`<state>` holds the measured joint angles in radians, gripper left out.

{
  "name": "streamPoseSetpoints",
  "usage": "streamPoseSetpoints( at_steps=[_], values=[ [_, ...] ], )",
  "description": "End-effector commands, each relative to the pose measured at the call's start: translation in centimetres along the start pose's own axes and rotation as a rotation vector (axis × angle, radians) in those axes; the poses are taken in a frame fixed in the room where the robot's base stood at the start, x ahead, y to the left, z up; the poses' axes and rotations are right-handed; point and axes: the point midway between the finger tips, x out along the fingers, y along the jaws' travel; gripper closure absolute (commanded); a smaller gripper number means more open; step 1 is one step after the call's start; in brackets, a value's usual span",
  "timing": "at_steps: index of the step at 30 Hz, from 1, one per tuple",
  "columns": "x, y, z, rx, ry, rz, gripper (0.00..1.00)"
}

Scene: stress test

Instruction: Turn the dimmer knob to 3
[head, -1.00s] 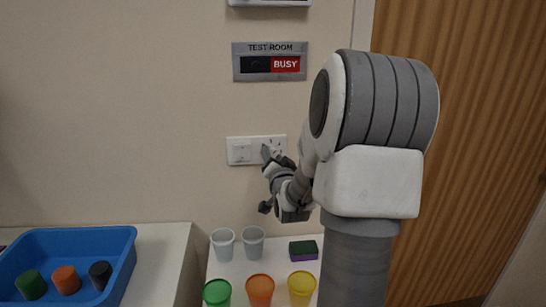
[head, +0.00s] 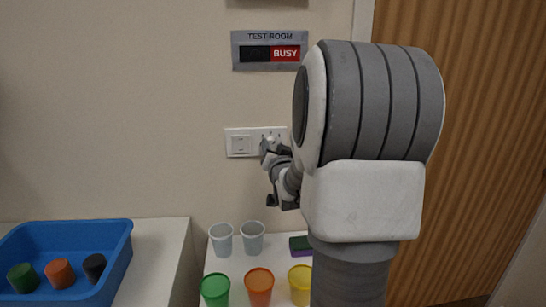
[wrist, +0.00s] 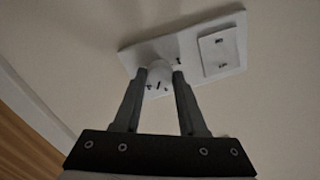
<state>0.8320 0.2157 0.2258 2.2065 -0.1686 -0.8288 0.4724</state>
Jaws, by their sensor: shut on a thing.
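The dimmer knob (wrist: 159,72) is a white round knob on a white wall plate (wrist: 189,38). My gripper (wrist: 159,78) has one finger on each side of the knob and is shut on it, as the wrist view shows. Small dark marks sit around the knob, too small to read, so its setting cannot be told. A rocker switch (wrist: 221,52) shares the plate. In the head view the plate (head: 239,152) is on the wall, and my gripper (head: 269,150) partly hides the knob there.
A TEST ROOM sign (head: 252,53) reading BUSY is above the plate. Below are several cups, such as the orange cup (head: 259,287), on a white surface, and a sponge (head: 299,242). A blue tray (head: 121,262) stands left. A wooden door (head: 463,130) is at right.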

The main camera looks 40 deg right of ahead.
Motion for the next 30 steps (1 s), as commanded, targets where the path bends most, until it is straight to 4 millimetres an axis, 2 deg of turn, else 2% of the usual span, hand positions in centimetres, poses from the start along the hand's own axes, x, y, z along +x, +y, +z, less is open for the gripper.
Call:
streamPoseSetpoints(
  at_steps=[15,30],
  values=[
    [0.04,-0.04,0.27,-0.430,-0.018,0.015,1.00],
    [0.05,-0.14,-0.11,-0.600,-0.028,0.024,1.00]
  ],
)
